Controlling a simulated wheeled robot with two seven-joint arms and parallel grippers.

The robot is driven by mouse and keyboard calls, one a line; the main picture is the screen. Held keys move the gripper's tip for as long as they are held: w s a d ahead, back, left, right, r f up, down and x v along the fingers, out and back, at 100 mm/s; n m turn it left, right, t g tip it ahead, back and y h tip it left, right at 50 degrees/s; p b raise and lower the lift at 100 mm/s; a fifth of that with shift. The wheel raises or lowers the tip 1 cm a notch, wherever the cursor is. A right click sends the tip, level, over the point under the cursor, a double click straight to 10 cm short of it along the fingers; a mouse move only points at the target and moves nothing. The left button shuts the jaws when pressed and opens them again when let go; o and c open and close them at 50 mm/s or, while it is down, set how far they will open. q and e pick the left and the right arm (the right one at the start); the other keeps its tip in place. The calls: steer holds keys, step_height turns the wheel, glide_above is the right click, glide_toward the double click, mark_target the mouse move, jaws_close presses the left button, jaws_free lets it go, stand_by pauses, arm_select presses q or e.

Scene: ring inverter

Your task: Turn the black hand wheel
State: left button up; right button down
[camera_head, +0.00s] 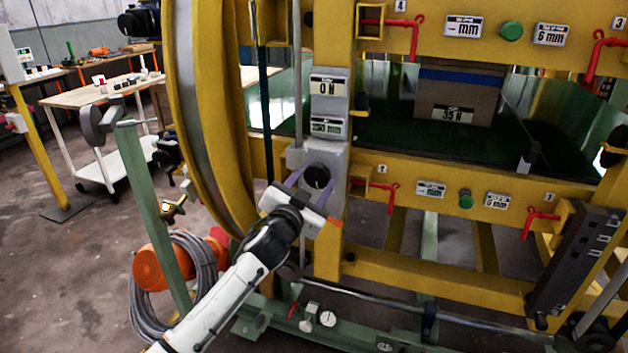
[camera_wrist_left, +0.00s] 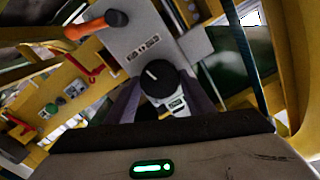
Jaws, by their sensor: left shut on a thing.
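The black hand wheel (camera_head: 317,177) is a small round knob on a grey plate of the yellow frame, below the "0 N" label. My left gripper (camera_head: 308,184) is at the wheel, one finger on either side, shut on it. In the left wrist view the wheel (camera_wrist_left: 159,80) shows its face with a white index line, between the two purple-grey fingers (camera_wrist_left: 160,98). The finger contact with the wheel's sides is partly hidden. My right gripper is in neither view.
Red levers (camera_head: 390,192) and a green button (camera_head: 465,198) are on the frame to the right. An orange-handled lever (camera_wrist_left: 97,25) is near the wheel in the wrist view. A green post (camera_head: 150,200) and a coiled cable (camera_head: 175,285) stand at left. A worktable (camera_head: 85,97) is farther back.

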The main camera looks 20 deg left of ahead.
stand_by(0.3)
arm_select(q)
steer(key=o, duration=1.1)
steer(key=shift+c, duration=0.2)
steer(key=s, duration=1)
steer(key=shift+s+a, duration=0.15)
steer(key=s+d+f+n+g, duration=0.1)
steer(key=s+f+g, duration=0.2)
steer(key=s+f, duration=0.8)
steer(key=s+d+f+n+g+h, duration=0.1)
steer(key=s+d+f+g, duration=0.1)
steer(key=s+f, duration=0.9)
steer(key=s+d+f+n+g, duration=0.1)
steer(key=s+f+g, duration=0.3)
steer(key=s+f, duration=0.7)
steer(key=shift+s+d+f+n+h, duration=0.3)
steer(key=shift+f+h, duration=0.1)
steer(key=shift+f, duration=0.35)
